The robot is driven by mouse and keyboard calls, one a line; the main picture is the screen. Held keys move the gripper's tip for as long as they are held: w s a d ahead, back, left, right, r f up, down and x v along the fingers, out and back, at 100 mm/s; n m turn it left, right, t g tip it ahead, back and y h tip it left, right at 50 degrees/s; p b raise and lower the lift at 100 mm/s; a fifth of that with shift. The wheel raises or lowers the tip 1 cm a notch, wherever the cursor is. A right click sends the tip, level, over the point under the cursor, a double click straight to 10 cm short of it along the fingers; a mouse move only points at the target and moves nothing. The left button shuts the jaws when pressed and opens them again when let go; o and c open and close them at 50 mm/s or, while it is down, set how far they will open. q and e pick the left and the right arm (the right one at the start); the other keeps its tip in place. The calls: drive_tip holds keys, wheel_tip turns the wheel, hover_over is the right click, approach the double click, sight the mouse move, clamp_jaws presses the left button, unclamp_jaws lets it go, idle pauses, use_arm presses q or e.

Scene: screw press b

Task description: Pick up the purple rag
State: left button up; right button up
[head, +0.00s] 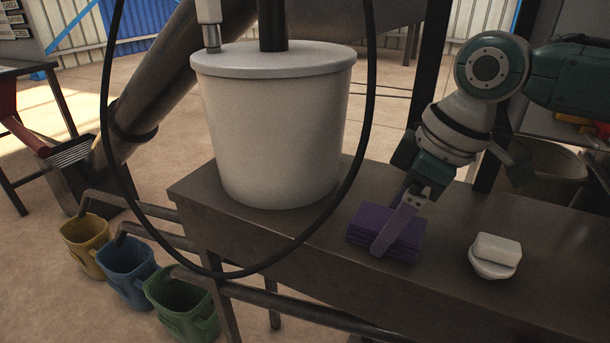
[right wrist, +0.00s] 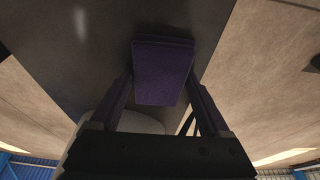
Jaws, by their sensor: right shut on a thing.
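The purple rag (head: 408,234) is a folded stack on the dark metal table, right of the large white bucket. It also shows in the right wrist view (right wrist: 162,72), between the two fingers. My right gripper (head: 385,240) comes down over the rag from the upper right, with one finger along its near face. The far finger is mostly hidden in the head view. In the right wrist view my right gripper (right wrist: 161,84) has a finger at each side of the rag and is shut on it. I cannot tell whether the rag is clear of the tabletop. My left gripper is not in view.
The white bucket (head: 275,130) stands left of the rag. A white dish (head: 492,266) with a white block on it stands to the right. A black cable (head: 340,215) loops in front. Yellow, blue and green buckets (head: 180,305) are below the table's left end.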

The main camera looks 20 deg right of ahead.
drive_tip(key=shift+r, duration=0.1)
wheel_tip(320, 180, up, 20)
drive_tip(key=p, duration=0.5)
drive_tip(key=shift+r, duration=0.15)
drive_tip(key=o, duration=0.8)
drive_tip(key=c, duration=0.9)
drive_tip(key=shift+c, duration=0.2)
drive_tip(key=shift+r, duration=0.1)
